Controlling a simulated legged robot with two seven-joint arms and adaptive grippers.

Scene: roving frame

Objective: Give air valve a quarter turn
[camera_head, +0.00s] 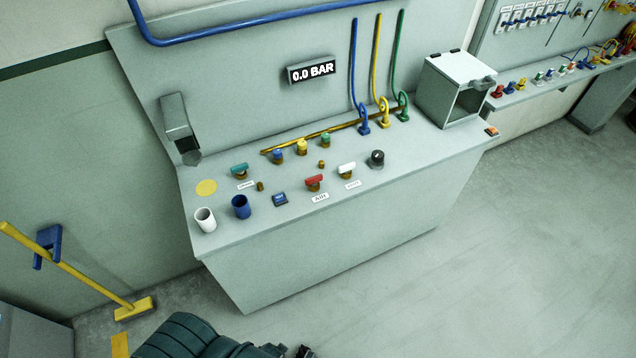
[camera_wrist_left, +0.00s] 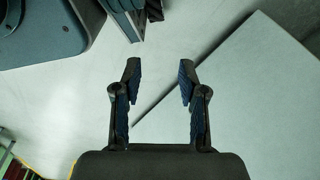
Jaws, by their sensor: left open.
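The air valve (camera_head: 314,183) has a red handle on a brass-coloured body. It stands near the front of the grey bench top, behind a label reading "AIR" (camera_head: 320,197). A similar valve with a white handle (camera_head: 346,169) is to its right, and one with a teal handle (camera_head: 239,171) is to its left. My left gripper (camera_wrist_left: 160,76) is open and empty in the left wrist view, with floor and a pale flat panel beyond its fingers. In the head view, my arm is low at the bottom edge, well apart from the valve. My right gripper is not in view.
A wall display (camera_head: 312,70) reads 0.0 BAR. A white cup (camera_head: 205,219) and a blue cup (camera_head: 241,206) stand at the bench's front left. A grey box (camera_head: 455,90) stands at its right end. Floor right of the bench is clear.

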